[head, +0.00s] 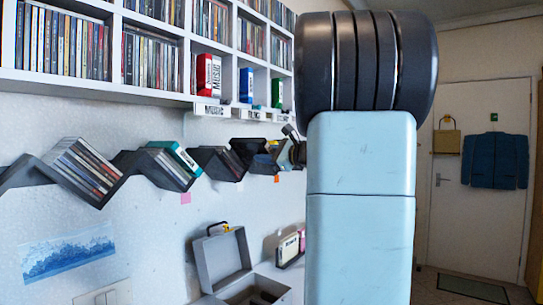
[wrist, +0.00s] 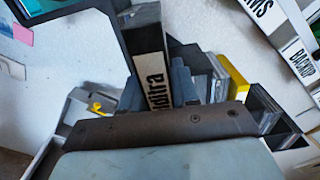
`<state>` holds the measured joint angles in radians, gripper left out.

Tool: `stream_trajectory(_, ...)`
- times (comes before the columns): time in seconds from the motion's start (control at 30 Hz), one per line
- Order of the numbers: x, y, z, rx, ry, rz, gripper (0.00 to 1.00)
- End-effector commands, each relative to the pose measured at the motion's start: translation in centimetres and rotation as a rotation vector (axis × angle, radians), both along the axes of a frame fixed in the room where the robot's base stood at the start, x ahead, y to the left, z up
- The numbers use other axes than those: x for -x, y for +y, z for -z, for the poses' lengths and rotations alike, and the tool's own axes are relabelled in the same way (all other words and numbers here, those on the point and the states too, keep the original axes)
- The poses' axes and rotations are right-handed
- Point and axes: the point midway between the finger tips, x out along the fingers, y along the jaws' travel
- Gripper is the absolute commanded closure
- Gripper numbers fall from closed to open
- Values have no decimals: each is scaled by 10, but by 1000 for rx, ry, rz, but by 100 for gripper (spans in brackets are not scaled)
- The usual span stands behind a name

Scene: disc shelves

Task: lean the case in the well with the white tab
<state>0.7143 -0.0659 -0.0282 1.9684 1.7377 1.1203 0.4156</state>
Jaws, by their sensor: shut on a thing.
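My gripper (head: 291,150) is at the zigzag rack's right part in the head view, mostly hidden behind my arm. In the wrist view my gripper (wrist: 160,97) is shut on a dark case (wrist: 151,50) with a white spine label; part of its lettering reads "idira". The zigzag rack (head: 97,199) has several V-shaped wells along the wall. I cannot make out a white tab; a pink tab (head: 185,198) and an orange tab (head: 276,179) show under other wells. The wells behind my arm are hidden.
Leaning cases (head: 82,170) fill the left well, and a teal-edged case (head: 187,160) leans in another. A cubby shelf (head: 150,94) hangs above. An open grey box (head: 222,262) stands below. A yellow case (wrist: 236,82) is right of my gripper in the wrist view.

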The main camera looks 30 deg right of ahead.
Motion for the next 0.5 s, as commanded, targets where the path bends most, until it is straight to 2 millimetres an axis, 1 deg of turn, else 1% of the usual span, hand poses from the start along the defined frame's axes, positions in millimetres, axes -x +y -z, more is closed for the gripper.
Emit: stream_trajectory(0.5,-39,15,1,1,-1,-2,100)
